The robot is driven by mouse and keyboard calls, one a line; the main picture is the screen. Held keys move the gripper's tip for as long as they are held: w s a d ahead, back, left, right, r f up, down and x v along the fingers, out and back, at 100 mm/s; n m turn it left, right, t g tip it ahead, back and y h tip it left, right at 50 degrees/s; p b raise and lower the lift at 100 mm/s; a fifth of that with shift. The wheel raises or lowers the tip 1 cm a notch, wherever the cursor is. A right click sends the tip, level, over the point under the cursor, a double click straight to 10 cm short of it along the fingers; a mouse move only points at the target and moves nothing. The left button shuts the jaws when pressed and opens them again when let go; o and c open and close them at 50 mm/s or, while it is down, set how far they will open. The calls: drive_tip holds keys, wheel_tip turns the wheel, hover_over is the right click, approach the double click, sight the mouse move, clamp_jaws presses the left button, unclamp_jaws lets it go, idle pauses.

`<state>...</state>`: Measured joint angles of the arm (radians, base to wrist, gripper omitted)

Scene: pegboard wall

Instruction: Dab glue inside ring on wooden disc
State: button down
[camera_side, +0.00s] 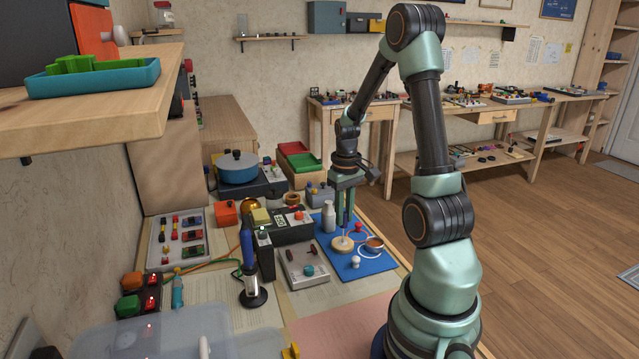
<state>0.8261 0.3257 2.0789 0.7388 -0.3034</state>
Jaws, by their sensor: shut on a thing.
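The pale round wooden disc (342,245) lies on the blue mat (378,266). The ring on it is too small to make out. My gripper (345,226) points straight down over the disc, shut on a thin stick (345,234). The stick's lower end is at or just above the disc; I cannot tell whether it touches. A white bottle (329,217) stands upright left of my gripper. A small copper-coloured cup (375,243) sits right of the disc, beside a white loop (369,252). Any glue is too small to see.
A red-topped piece (359,228) and a white knob (355,261) stand near the disc. A grey box with a teal knob (303,267) and a dark device (285,227) are to the left. The mat's front right is clear.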

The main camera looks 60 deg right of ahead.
drive_tip(key=shift+r, duration=2.45)
drive_tip(key=shift+r, duration=0.45)
wheel_tip(320, 180, up, 10)
drive_tip(key=f, duration=0.1)
drive_tip(key=w+a+n, duration=0.3)
drive_tip(key=w+a, duration=0.1)
drive_tip(key=a, duration=1)
drive_tip(key=w+a+n, duration=0.3)
drive_tip(key=w+a, duration=0.1)
drive_tip(key=a, duration=0.9)
drive_tip(key=f, duration=0.4)
drive_tip(key=shift+w+f, duration=0.25)
